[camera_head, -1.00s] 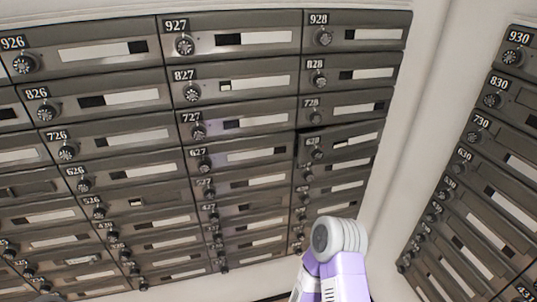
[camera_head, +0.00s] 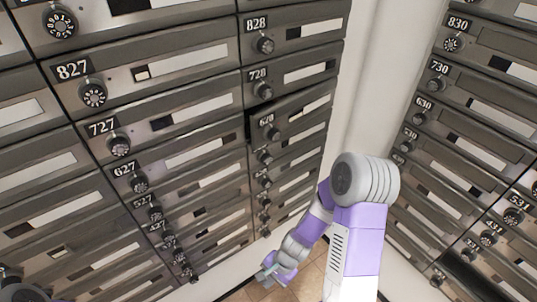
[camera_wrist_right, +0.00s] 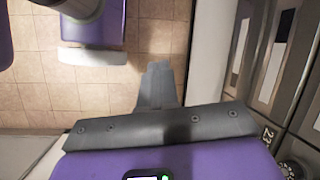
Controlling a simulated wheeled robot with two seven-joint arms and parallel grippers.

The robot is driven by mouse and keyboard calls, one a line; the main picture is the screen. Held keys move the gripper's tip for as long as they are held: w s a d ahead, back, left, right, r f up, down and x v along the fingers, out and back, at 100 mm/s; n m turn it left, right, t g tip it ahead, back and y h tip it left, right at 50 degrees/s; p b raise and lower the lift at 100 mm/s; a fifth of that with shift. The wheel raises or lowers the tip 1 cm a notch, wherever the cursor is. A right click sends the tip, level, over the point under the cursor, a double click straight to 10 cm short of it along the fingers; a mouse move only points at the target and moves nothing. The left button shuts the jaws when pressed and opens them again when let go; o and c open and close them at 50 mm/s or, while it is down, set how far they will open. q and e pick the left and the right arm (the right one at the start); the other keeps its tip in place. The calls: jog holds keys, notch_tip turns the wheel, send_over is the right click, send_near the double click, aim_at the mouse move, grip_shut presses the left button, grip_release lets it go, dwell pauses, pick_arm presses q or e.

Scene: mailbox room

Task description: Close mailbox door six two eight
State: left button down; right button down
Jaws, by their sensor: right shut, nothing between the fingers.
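Mailbox door 628 (camera_head: 297,112) is in the right column of the left bank in the head view, below door 728. It stands slightly ajar, its face tilted out of line with its neighbours and a dark gap at its upper left edge. My right gripper (camera_head: 267,274) is low in the head view, below the mailbox columns and well apart from door 628. In the right wrist view its grey fingers (camera_wrist_right: 157,84) are together and empty, pointing over the tiled floor. My left gripper does not show.
Door 728 (camera_head: 301,75) is just above and looks shut. Another mailbox bank (camera_head: 470,120) stands on the right, past a pale wall corner (camera_head: 362,90). Mailboxes (camera_wrist_right: 285,70) also run close along the right of the wrist view. Tiled floor (camera_head: 305,284) lies below.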

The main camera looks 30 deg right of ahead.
jog(key=w+d+r+m+t+y+b, duration=0.1)
jog(key=w+d+r+m+t, duration=0.2)
jog(key=r+m, duration=0.35)
jog(key=m+t+h+b, duration=0.2)
jog(key=m+t+b, duration=0.1)
jog(key=m+t, duration=1.05)
send_near(260, 146)
jog(key=shift+t, duration=0.25)
jog(key=w+b, duration=0.1)
jog(key=w, duration=0.2)
jog(key=w+a+b, duration=0.1)
jog(key=w, duration=0.2)
jog(key=shift+w+a+f, duration=0.2)
jog(key=shift+w+f, duration=0.05)
jog(key=shift+w, duration=0.1)
